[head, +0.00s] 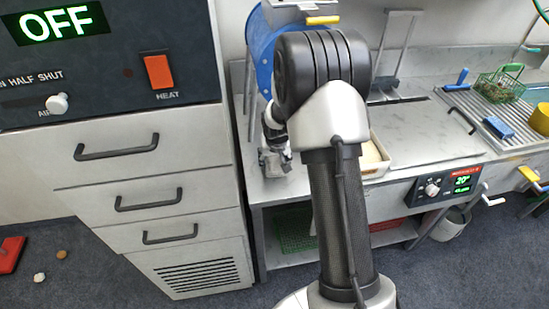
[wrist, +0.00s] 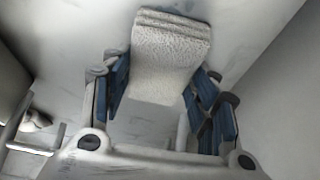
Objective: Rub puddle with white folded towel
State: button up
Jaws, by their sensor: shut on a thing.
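The white folded towel (wrist: 170,55) is between the blue-padded fingers of my gripper (wrist: 160,85) in the wrist view. The gripper is shut on it, and the towel's folded layers show at the top edge. In the head view my gripper (head: 274,158) hangs at the left end of the metal worktop (head: 407,151), beside the drawer cabinet. The towel cannot be made out in the head view. A pale grey, smooth surface lies around the towel in the wrist view. I cannot make out a clear puddle outline in either view.
The drawer cabinet (head: 150,185) with its control panel stands close on the left. A blue drum (head: 262,50) is behind my arm. A shallow tray (head: 376,158) sits right of my arm. A blue block (head: 498,127) and green basket (head: 498,86) are farther right.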

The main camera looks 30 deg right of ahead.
jog(key=shift+r+p, duration=1.6)
jog(key=shift+r, duration=1.25)
jog(key=shift+r+p, duration=0.95)
jog(key=shift+r, duration=0.6)
